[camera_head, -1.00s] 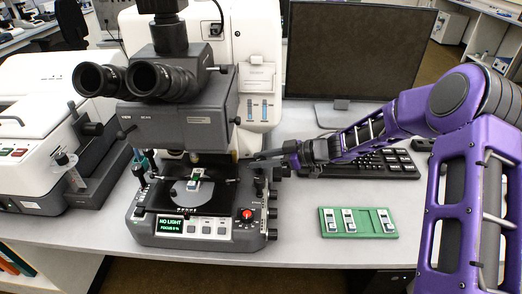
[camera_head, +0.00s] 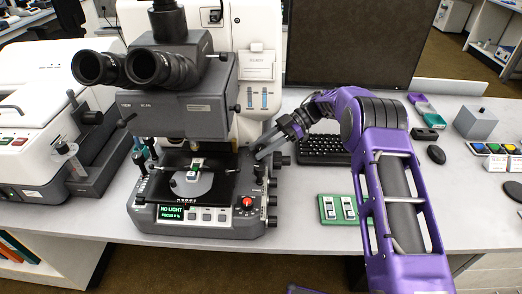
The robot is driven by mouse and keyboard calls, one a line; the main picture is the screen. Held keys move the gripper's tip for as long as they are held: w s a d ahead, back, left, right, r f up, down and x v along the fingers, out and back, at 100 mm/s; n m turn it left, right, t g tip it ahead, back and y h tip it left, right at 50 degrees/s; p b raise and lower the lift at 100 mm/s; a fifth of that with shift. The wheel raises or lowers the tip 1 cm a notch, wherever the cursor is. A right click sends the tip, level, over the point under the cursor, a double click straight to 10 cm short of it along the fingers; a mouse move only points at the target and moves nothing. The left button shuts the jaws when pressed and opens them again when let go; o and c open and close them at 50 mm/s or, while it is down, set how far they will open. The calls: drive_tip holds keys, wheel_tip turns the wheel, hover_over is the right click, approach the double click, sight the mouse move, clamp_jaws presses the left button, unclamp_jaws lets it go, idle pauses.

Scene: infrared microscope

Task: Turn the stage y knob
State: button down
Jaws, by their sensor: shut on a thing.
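The grey infrared microscope (camera_head: 190,105) stands at the left middle of the bench. Its black stage (camera_head: 215,190) carries a green and white slide holder (camera_head: 194,170). Dark knobs stand at the stage's right side; the upright one (camera_head: 258,172) appears to be the stage y knob. My gripper (camera_head: 258,155) reaches in from the right with its fingers closed at the top of this knob. The fingertips are small and dark against the microscope, so the exact contact is hard to see.
A green slide tray (camera_head: 328,210) lies on the bench in front, partly covered by my arm. A keyboard (camera_head: 322,148) and monitor (camera_head: 345,45) are behind. The microscope's front panel (camera_head: 190,216) reads NO LIGHT. Side knobs (camera_head: 271,200) project on its right.

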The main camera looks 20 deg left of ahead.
idle(0.6)
drive_tip(key=shift+c, duration=2.4)
unclamp_jaws()
drive_tip(key=shift+r, duration=0.1)
